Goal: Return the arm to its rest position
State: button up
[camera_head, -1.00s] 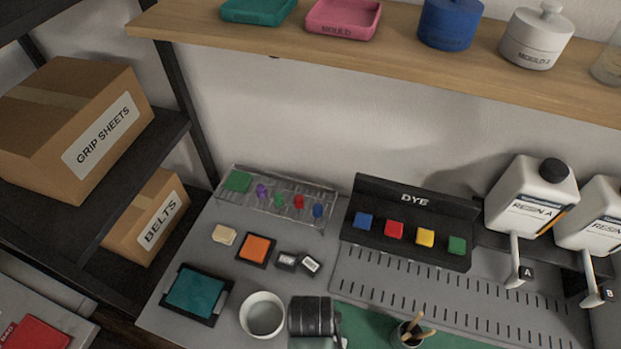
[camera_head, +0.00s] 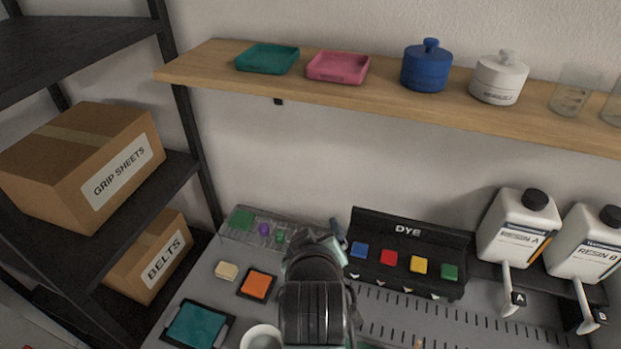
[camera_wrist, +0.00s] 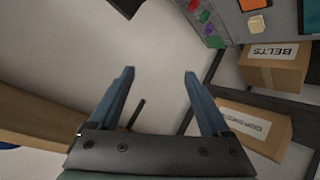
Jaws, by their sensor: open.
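My arm (camera_head: 312,300) rises over the workbench in the head view, in front of part of the clear tray (camera_head: 228,233). Its end reaches toward the wall and hides most of my gripper there. In the wrist view, my gripper (camera_wrist: 159,74) has its two blue-grey fingers spread apart. Nothing is between them but the pale wall behind. The fingers touch nothing that I can see.
The wooden shelf (camera_head: 215,77) with dishes and pots runs above the bench. The dye rack (camera_head: 390,288) and resin bottles (camera_head: 515,230) stand to the right. The box marked grip sheets (camera_head: 45,185) and the belts box (camera_head: 120,280) sit on the left rack.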

notch_tip(320, 180, up, 27)
jog(key=w+m+t, duration=0.1)
jog(key=m+t, duration=0.2)
jog(key=t, duration=0.5)
jog(key=s+r+m+t, duration=0.1)
jog(key=s+r+t, duration=0.3)
jog(key=r, duration=0.6)
jog(key=s+r+m+t, duration=0.2)
jog(key=s+r+t, duration=0.2)
jog(key=s+r, duration=0.5)
jog(key=shift+a+r, duration=0.35)
jog(key=shift+r, duration=0.4)
